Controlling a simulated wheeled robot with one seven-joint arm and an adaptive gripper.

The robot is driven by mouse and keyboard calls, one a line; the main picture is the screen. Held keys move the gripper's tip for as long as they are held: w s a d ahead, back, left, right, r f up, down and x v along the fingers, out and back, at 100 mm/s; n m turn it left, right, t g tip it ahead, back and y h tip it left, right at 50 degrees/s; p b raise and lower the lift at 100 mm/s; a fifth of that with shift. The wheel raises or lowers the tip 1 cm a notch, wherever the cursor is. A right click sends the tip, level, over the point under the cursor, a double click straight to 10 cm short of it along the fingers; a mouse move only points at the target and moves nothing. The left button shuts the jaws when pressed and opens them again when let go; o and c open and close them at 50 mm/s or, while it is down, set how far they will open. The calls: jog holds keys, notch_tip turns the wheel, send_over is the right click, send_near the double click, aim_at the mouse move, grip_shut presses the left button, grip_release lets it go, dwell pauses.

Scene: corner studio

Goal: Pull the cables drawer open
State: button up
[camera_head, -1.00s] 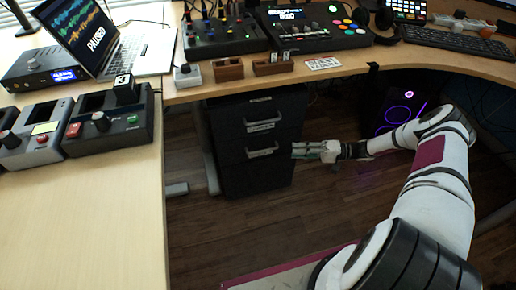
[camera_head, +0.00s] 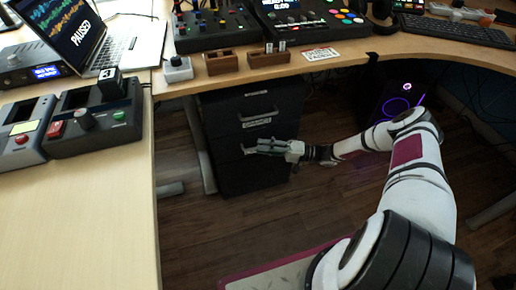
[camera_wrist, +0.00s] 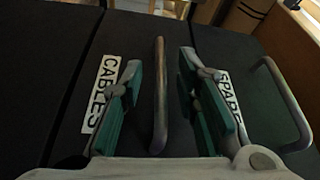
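The cables drawer (camera_wrist: 120,38) is a dark front with a white CABLES label (camera_wrist: 101,93) in the wrist view. Its bar handle (camera_wrist: 160,95) runs between the two green-padded fingers of my gripper (camera_wrist: 160,68). The fingers are apart, one on each side of the handle, with visible gaps. In the head view my gripper (camera_head: 248,148) is at the lower handle of the dark drawer cabinet (camera_head: 250,178) and covers most of that handle. The drawer fronts look flush and shut.
The neighbouring drawer above has a SPARES label (camera_wrist: 229,96) and its own handle (camera_wrist: 290,105). The desk (camera_head: 215,84) overhangs the cabinet. A desk leg (camera_head: 198,145) stands close on its left. A dark computer case (camera_head: 385,100) with a purple ring is to the right. Floor in front is clear.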

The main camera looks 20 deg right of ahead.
jog(key=shift+x, duration=1.25)
grip_shut()
